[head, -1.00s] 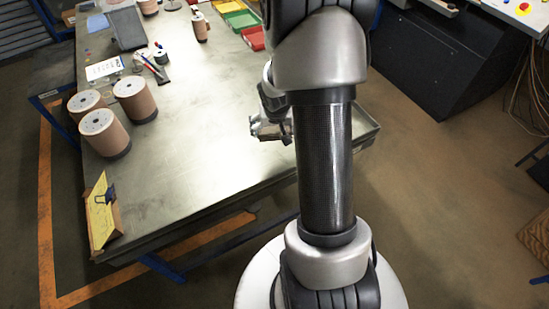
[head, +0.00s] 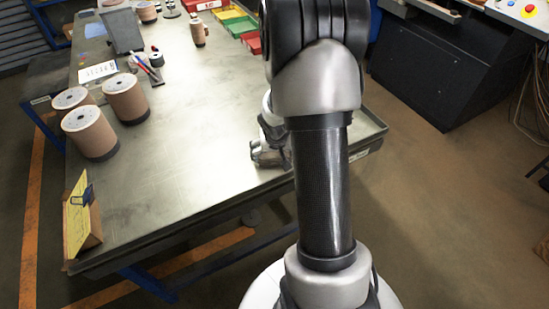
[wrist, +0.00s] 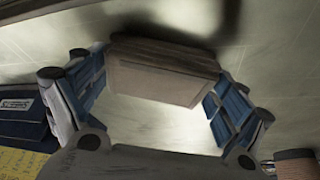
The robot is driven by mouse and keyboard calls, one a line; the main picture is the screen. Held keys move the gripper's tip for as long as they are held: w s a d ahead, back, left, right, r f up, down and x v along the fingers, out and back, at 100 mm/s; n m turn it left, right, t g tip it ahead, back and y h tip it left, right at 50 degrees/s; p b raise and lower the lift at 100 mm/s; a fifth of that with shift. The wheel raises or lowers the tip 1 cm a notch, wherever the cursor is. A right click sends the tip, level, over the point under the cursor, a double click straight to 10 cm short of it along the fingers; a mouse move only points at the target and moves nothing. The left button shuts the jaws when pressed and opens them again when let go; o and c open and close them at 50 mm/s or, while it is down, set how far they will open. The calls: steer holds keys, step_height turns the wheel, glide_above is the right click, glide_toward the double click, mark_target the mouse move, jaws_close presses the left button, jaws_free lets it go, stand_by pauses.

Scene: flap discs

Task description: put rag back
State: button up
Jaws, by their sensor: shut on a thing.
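A folded grey-brown cloth, which looks like the rag (wrist: 160,75), sits between the blue-padded fingers of my gripper (wrist: 158,88) in the wrist view. The gripper is shut on it, with a finger at each side. In the head view my gripper (head: 268,152) is over the right part of the metal table (head: 190,130), partly hidden behind my arm. The rag cannot be made out there. Whether it touches the table is unclear.
Several brown cylinders (head: 90,132) stand at the table's left. A yellow sheet on a stand (head: 80,218) is at the near left corner. Coloured bins (head: 235,20) line the back. The table's middle is clear. A dark cabinet (head: 425,75) stands right.

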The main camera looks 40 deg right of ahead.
steer(key=shift+f, duration=0.1)
steer(key=o, duration=0.7)
steer(key=shift+o, duration=0.2)
steer(key=s+a+r+n+p, duration=0.15)
steer(key=a+r+p, duration=0.25)
steer(key=r, duration=0.6)
steer(key=s+a+r+p, duration=0.3)
steer(key=a+r, duration=0.1)
steer(key=r, duration=0.5)
steer(key=s+a+r+n+y, duration=0.1)
steer(key=s+a+r+n, duration=0.1)
steer(key=s+a+r, duration=0.4)
steer(key=s+a+r+n+t+y, duration=0.1)
steer(key=s+a+r+n, duration=0.2)
steer(key=s+a+r, duration=0.4)
steer(key=s+a, duration=0.2)
steer(key=a, duration=0.3)
steer(key=shift+a+n+y, duration=0.3)
steer(key=shift+n+y, duration=0.05)
steer(key=shift+y, duration=0.05)
